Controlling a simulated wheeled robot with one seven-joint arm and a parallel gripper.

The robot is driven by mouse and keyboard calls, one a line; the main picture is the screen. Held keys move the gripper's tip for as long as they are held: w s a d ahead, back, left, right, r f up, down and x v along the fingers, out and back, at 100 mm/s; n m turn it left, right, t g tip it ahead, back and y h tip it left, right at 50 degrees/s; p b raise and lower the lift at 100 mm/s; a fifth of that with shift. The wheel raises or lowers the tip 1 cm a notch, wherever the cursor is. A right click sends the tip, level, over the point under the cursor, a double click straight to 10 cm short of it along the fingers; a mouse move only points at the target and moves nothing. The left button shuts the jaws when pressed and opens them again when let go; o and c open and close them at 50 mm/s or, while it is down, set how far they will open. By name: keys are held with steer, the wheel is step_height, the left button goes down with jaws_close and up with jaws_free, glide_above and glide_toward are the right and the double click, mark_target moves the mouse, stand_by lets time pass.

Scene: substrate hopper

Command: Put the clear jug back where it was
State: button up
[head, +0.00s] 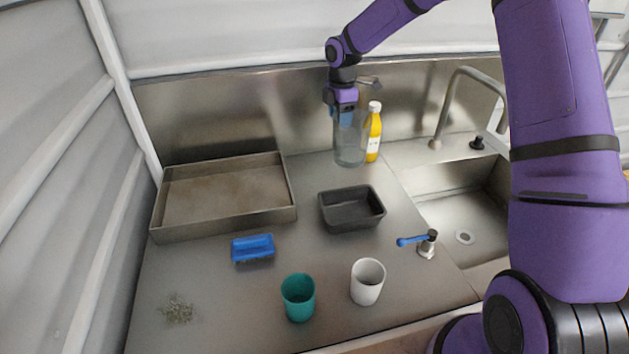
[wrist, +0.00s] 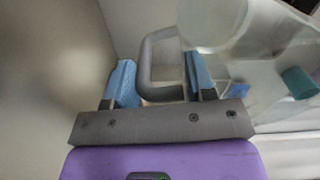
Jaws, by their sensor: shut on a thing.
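The clear jug (head: 349,153) is at the back of the steel counter, just left of a yellow bottle. It looks upright; I cannot tell whether its base touches the counter. My gripper (head: 342,114) is over the jug, pointing down, and hides part of its top. In the wrist view, the jug's grey looped handle lies between the two blue fingers of my gripper (wrist: 161,80), and the see-through jug body (wrist: 225,45) is to the right. My gripper is shut on the jug by its handle.
The yellow bottle (head: 374,133) stands close beside the jug. A large tray (head: 223,218), black tub (head: 352,225), blue brush (head: 253,248), teal cup (head: 298,299) and white cup (head: 367,283) are on the counter. The sink (head: 460,205) and tap (head: 443,113) are right.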

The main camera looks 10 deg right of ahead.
steer(key=w+a+r+m, duration=0.1)
steer(key=w+a+m, duration=0.1)
steer(key=w+a, duration=0.45)
step_height(320, 180, down, 10)
steer(key=s+a, duration=0.1)
steer(key=a, duration=0.1)
steer(key=shift+s+r, duration=0.15)
steer(key=shift+s, duration=0.2)
steer(key=o, duration=1.3)
step_height(320, 180, up, 12)
steer(key=shift+d, duration=0.1)
